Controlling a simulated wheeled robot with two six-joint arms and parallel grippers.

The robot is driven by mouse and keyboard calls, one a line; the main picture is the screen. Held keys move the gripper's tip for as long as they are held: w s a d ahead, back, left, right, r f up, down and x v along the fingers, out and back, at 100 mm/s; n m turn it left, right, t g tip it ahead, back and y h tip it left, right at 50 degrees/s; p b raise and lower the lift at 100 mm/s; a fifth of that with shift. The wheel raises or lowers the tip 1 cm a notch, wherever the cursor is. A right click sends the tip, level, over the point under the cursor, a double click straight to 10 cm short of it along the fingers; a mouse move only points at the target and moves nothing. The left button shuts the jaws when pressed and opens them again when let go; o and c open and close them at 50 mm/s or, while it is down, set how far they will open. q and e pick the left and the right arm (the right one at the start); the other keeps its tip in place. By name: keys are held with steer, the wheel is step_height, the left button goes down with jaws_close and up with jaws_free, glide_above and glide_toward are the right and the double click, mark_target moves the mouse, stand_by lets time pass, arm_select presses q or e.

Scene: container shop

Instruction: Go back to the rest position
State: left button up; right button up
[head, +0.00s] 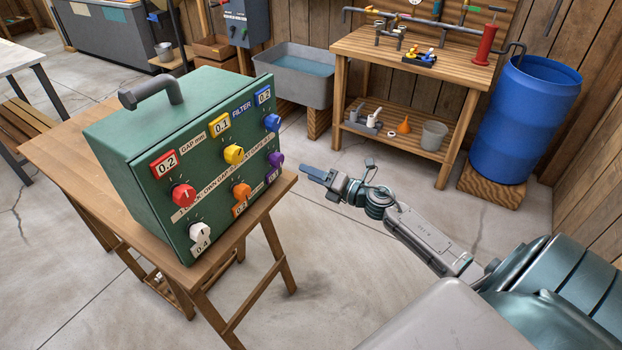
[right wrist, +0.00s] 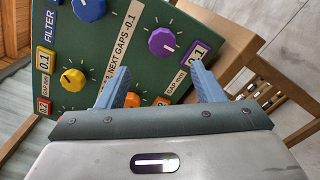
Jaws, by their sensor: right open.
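A green control box (head: 150,180) with a grey top handle and several coloured knobs stands on a wooden trestle table (head: 60,150). Its front panel also fills the upper part of the right wrist view (right wrist: 130,45). My right gripper (head: 305,172) is to the right of the box, apart from it, with its blue fingers pointing left towards the panel. In the right wrist view the two fingers (right wrist: 158,85) are spread with nothing between them. My left gripper is not in view.
A wooden workbench (head: 420,60) with pipe fittings, a grey sink (head: 300,75) and a blue barrel (head: 525,120) stand along the back. The concrete floor (head: 345,285) below my right arm is clear. The table edge lies close to my right gripper.

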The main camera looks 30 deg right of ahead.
steer(key=s+d+f+m+g+h, duration=0.1)
steer(key=s+d+f+m+h, duration=0.15)
steer(key=f+m, duration=0.55)
steer(key=s+d+f+m+h, duration=0.2)
steer(key=d+f+m+h, duration=0.15)
steer(key=f, duration=0.95)
steer(key=s+f+m+g+h, duration=0.1)
steer(key=s+f+m+g, duration=0.15)
steer(key=s+f, duration=0.4)
steer(key=s+f+m+g+h, duration=0.2)
steer(key=s+f+m, duration=0.2)
steer(key=f, duration=0.5)
steer(key=s+a+f+m+g, duration=0.4)
steer(key=s+f+m, duration=0.1)
steer(key=s+f, duration=0.85)
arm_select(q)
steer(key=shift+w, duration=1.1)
arm_select(e)
steer(key=s+a+f+m+g, duration=0.2)
steer(key=s+a, duration=0.1)
steer(key=s, duration=0.4)
steer(key=s+a+f+m+g, duration=0.1)
steer(key=s+a+f+m, duration=0.1)
steer(key=s, duration=0.6)
steer(key=s+a+f+m+g, duration=0.2)
steer(key=s+a+f, duration=0.2)
steer(key=s, duration=0.4)
steer(key=shift+a+f+g+y, duration=0.2)
steer(key=shift+a+g+y, duration=0.2)
steer(key=shift+a, duration=0.3)
